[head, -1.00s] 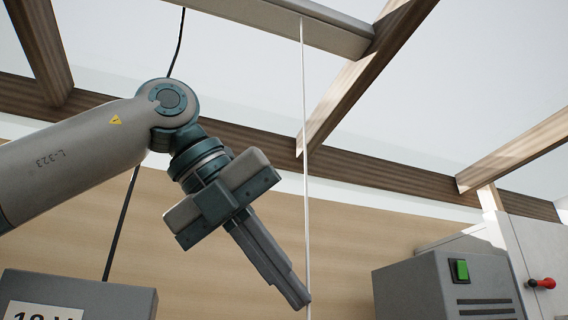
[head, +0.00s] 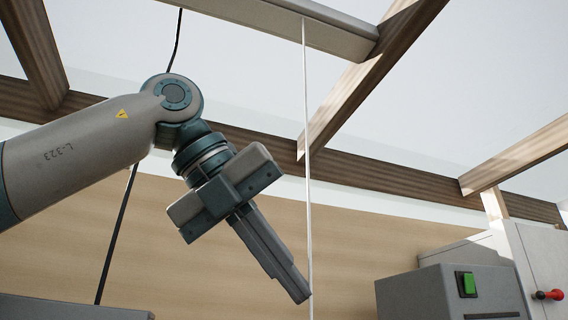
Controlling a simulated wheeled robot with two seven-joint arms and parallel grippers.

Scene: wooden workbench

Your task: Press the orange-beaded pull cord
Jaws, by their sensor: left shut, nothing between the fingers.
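A thin white pull cord (head: 307,150) hangs from the grey overhead rail (head: 285,20) and runs down out of the bottom of the view. No orange bead shows on the part in view. My left gripper (head: 303,295) is shut and empty, pointing down and to the right. Its fingertips are at the cord near the bottom edge; I cannot tell whether they touch it. The cord looks nearly straight. My right gripper is not in view.
A black cable (head: 117,235) hangs behind my left arm. A grey box (head: 450,293) with a green button (head: 467,284) stands at lower right, near a red-knobbed lever (head: 552,294). Another grey box (head: 70,309) shows at lower left. Wooden beams (head: 365,85) cross overhead.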

